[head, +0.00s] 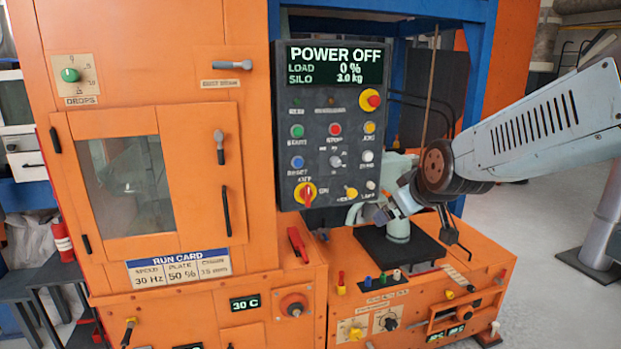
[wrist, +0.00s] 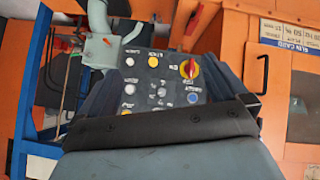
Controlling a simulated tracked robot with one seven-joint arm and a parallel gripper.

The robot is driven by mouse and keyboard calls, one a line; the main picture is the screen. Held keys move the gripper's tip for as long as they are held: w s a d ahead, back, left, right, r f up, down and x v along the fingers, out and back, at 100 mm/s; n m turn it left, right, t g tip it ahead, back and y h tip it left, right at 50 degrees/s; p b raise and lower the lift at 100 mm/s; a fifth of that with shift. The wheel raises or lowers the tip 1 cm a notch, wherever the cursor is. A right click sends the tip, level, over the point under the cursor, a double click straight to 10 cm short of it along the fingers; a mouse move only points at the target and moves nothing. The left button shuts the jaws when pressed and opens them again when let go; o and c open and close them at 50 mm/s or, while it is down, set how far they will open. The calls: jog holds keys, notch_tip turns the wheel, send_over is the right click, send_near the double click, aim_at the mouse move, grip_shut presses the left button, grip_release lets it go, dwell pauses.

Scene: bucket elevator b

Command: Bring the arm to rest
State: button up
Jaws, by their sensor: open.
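My arm reaches in from the right in the head view, with a pale grey link and a dark wrist joint. My gripper (head: 424,236) hangs below that joint, in front of the right end of the machine and right of the control panel (head: 331,120). Its jaws are open, and I see nothing held. It partly hides a pale green vessel (head: 398,229) on a dark plate. In the wrist view the panel (wrist: 150,82) appears upside down beyond the dark gripper body. The fingertips are not clear there.
The panel reads POWER OFF, load 0 %, silo 3.0 kg. The orange cabinet has a windowed door (head: 130,185) with a black handle. A red lever (head: 298,243) and small knobs stick out below the panel. Open floor (head: 520,215) lies at the right, with a grey post (head: 603,225).

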jog(key=s+d+r+m+g, duration=0.1)
jog(key=s+d+m, duration=0.1)
jog(key=s, duration=0.6)
jog(key=s+d+r+m+g+h, duration=0.1)
jog(key=s+m, duration=0.3)
jog(key=s, duration=0.5)
jog(key=shift+s+d+r+g+h, duration=0.3)
jog(key=shift+d+r+g, duration=0.25)
jog(key=shift+d+g, duration=0.25)
jog(key=shift+c, duration=0.3)
